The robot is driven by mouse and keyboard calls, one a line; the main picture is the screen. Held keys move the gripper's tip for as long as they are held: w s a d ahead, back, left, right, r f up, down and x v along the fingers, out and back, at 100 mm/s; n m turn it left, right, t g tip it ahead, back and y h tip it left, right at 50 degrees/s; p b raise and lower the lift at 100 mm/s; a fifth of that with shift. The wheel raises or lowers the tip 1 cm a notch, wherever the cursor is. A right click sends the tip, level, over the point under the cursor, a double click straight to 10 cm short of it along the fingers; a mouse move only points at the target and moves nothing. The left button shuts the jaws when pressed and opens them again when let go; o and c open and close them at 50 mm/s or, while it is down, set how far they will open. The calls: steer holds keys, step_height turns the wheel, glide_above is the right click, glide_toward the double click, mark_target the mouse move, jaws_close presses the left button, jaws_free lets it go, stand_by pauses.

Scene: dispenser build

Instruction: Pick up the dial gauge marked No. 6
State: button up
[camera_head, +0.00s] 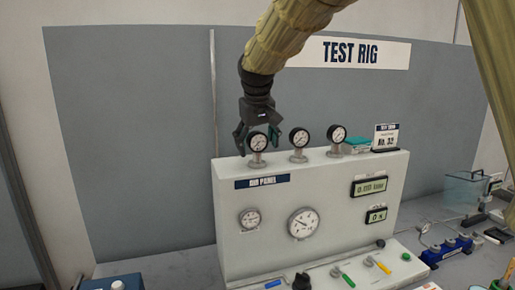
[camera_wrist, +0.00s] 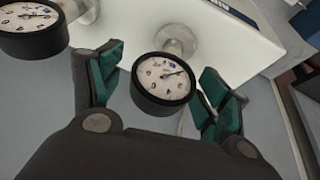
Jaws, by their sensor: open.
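Three round black-rimmed dial gauges stand on stems along the top of the white panel: a left gauge (camera_head: 257,143), a middle gauge (camera_head: 299,138) and a right gauge (camera_head: 337,134). My gripper (camera_head: 257,136) is open at the left gauge, with a finger on either side of it. In the wrist view, one gauge (camera_wrist: 164,82) sits between the green-padded fingers (camera_wrist: 158,72), with small gaps visible beside it. A second gauge (camera_wrist: 30,22) is at the upper left, outside the fingers. I cannot read which gauge is marked No. 6.
The panel (camera_head: 230,215) carries two more dials and two digital displays on its front. A teal item (camera_head: 357,146) and a small order card (camera_head: 386,137) stand on its top at the right. Handles and knobs line its base. Blue fittings (camera_head: 447,250) lie on the bench at right.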

steer(key=shift+c, duration=0.3)
steer(key=c, duration=1.2)
steer(key=shift+w, duration=0.1)
steer(key=shift+r+b, duration=0.75)
steer(key=shift+r, duration=0.9)
steer(key=s+d+r+b, duration=0.1)
steer(key=s+b, duration=0.1)
steer(key=s, duration=1.4)
steer(key=shift+r, duration=0.35)
